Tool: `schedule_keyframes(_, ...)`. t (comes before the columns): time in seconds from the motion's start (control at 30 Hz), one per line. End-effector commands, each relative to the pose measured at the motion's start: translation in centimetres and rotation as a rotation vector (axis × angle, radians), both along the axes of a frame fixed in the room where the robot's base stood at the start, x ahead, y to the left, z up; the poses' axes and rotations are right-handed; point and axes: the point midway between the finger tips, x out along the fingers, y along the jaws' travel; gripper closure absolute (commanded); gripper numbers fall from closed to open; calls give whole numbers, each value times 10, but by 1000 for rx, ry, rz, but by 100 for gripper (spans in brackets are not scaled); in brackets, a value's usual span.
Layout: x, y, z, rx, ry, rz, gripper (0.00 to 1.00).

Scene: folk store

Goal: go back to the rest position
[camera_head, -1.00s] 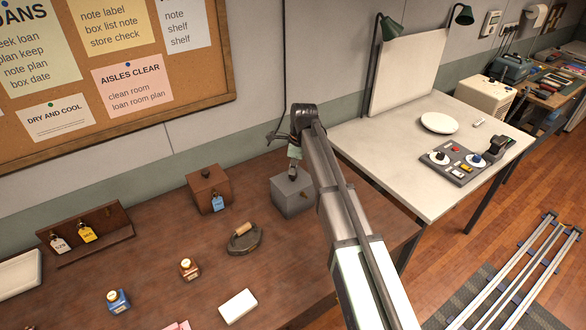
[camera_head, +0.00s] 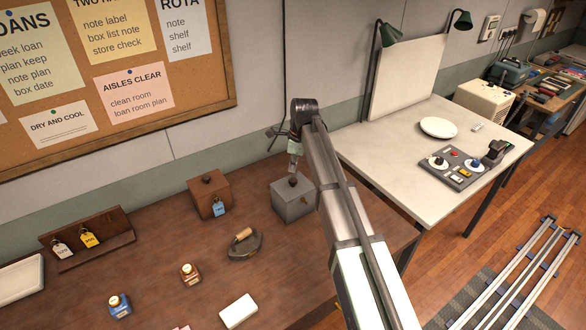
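My arm reaches up from the lower right over the brown table (camera_head: 160,270). My gripper (camera_head: 293,165) hangs at its end, just above the dark knob of the grey box (camera_head: 293,203). The gripper is small and partly hidden by my wrist, and I cannot tell whether its fingers are open or shut. I see nothing hanging from it. The grey box stands upright on the table with its lid on.
A tag rack (camera_head: 95,240) is at left. A white table (camera_head: 400,150) stands at right.

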Motion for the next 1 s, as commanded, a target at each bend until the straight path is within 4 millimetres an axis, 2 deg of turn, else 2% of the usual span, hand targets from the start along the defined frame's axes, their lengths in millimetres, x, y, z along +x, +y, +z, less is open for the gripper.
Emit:
schedule_keyframes(0.53, 0, 0, 29, 0, 0, 0, 100)
schedule_keyframes(1.0, 0, 0, 30, 0, 0, 0, 100)
